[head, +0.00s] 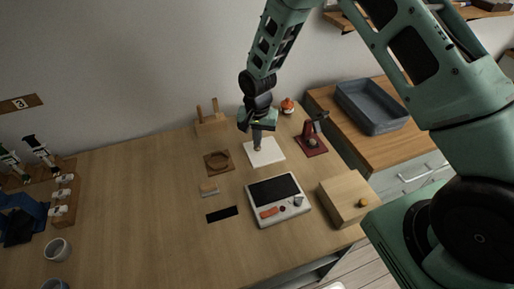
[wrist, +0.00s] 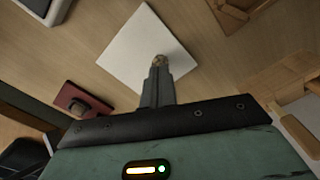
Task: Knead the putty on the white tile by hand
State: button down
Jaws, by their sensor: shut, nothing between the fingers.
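The white tile (head: 268,154) lies flat on the wooden table, and it fills the upper middle of the wrist view (wrist: 128,48). A small brownish lump of putty (wrist: 159,60) shows at the tips of my gripper's fingers over the tile. My gripper (head: 257,147) points down at the tile with its fingers together. In the wrist view the fingertips (wrist: 158,68) are at the lump, which is partly hidden by them. I cannot tell whether they touch it or press into it.
A grey-white device with a dark panel (head: 275,191) lies in front of the tile. A red stand (head: 311,142) is to its right and a brown ring holder (head: 218,161) to its left. A wooden box (head: 345,196) stands at the right edge.

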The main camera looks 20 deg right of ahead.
jog(key=shift+f, duration=0.45)
jog(key=shift+b, duration=0.3)
jog(key=shift+r, duration=0.1)
dwell(0.3)
jog(key=shift+r+p, duration=0.45)
jog(key=shift+r, duration=0.1)
jog(key=shift+f+b, duration=0.3)
jog(key=shift+f, duration=0.1)
jog(key=shift+f, duration=0.25)
dwell(0.8)
jog(key=shift+r+p, duration=0.3)
jog(key=shift+r, duration=0.4)
